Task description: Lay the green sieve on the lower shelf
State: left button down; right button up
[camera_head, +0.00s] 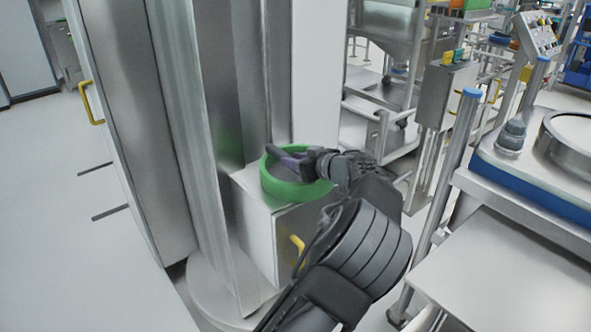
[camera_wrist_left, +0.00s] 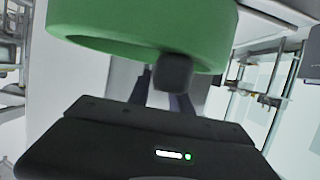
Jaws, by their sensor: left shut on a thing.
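The green sieve (camera_head: 288,191) is a round ring in the middle of the head view, in front of the steel column and over a steel box. My left gripper (camera_head: 287,157) is shut on the sieve's rim. In the left wrist view the sieve (camera_wrist_left: 150,28) fills the top, with the fingers of my left gripper (camera_wrist_left: 172,92) below and partly behind it. I cannot tell whether the sieve touches the box. A flat grey lower shelf (camera_head: 505,285) shows at the lower right, under a blue-edged top. My right gripper is not in view.
The steel box (camera_head: 258,225) has a yellow handle (camera_head: 297,249). A steel column (camera_head: 215,150) stands close on the left. The blue-edged top (camera_head: 550,200) carries a round steel vessel (camera_head: 575,140) and has an upright post (camera_head: 460,140). The lower shelf's visible surface is bare.

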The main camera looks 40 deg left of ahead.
pick_arm(q)
jog(key=shift+r, duration=0.1)
notch_tip(320, 180, up, 10)
jog(key=shift+b, duration=0.45)
dwell(0.6)
